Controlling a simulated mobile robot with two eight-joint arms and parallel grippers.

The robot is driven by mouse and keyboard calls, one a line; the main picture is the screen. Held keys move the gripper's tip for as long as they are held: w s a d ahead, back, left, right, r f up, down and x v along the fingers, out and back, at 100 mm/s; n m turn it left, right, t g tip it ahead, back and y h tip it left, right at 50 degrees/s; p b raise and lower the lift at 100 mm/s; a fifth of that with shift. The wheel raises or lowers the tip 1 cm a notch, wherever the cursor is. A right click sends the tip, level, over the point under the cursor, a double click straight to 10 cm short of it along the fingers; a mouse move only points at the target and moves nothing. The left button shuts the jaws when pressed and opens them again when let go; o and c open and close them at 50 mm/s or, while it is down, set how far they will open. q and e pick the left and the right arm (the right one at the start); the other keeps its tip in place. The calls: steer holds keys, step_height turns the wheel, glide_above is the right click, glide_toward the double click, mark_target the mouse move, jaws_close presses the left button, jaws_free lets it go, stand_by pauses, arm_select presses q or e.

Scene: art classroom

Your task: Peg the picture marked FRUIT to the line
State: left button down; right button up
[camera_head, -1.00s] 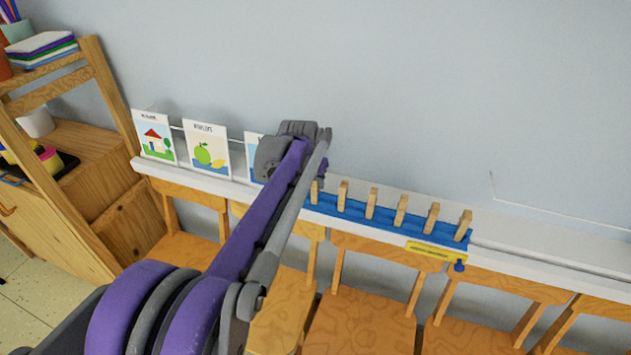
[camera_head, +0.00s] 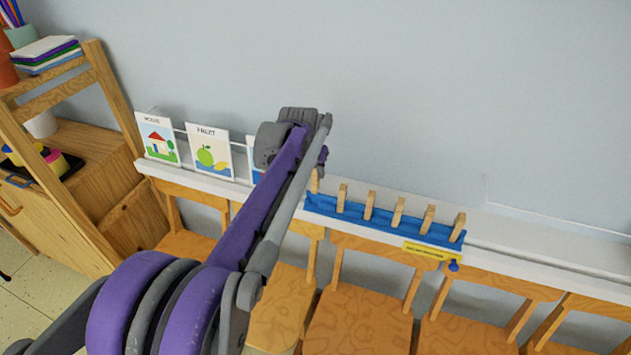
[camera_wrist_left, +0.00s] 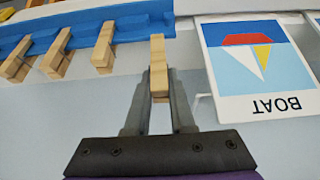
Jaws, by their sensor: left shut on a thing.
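The FRUIT picture (camera_head: 210,155), a white card with a green fruit, stands against the wall on the white ledge, between the HOUSE picture (camera_head: 158,140) and the BOAT picture (camera_head: 254,158), which my arm mostly hides. In the left wrist view, my left gripper (camera_wrist_left: 159,88) is shut on a wooden peg (camera_wrist_left: 158,60) at the end of the blue peg rack (camera_wrist_left: 125,27) nearest the BOAT picture (camera_wrist_left: 260,60). That peg (camera_head: 315,181) also shows beside my arm in the head view. My right gripper is not in view.
Several other pegs (camera_head: 370,204) stand along the rack to the right. A thin line (camera_head: 560,217) runs along the wall above the ledge. Wooden chairs (camera_head: 360,320) stand below, and a wooden shelf (camera_head: 100,100) is at left. The wall above is clear.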

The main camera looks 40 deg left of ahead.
arm_select(q)
steer(key=shift+r+p, duration=0.35)
steer(key=shift+r, duration=0.3)
steer(key=shift+s, duration=0.1)
steer(key=shift+s+d+r+p, duration=0.15)
steer(key=shift+s+d, duration=0.1)
steer(key=shift+s, duration=0.5)
steer(key=shift+s+d+r+p, duration=0.15)
steer(key=shift+s+d, duration=0.1)
steer(key=shift+s, duration=0.55)
steer(key=shift+s+d+r+p, duration=0.15)
steer(key=shift+s+d, duration=0.1)
steer(key=shift+s, duration=0.5)
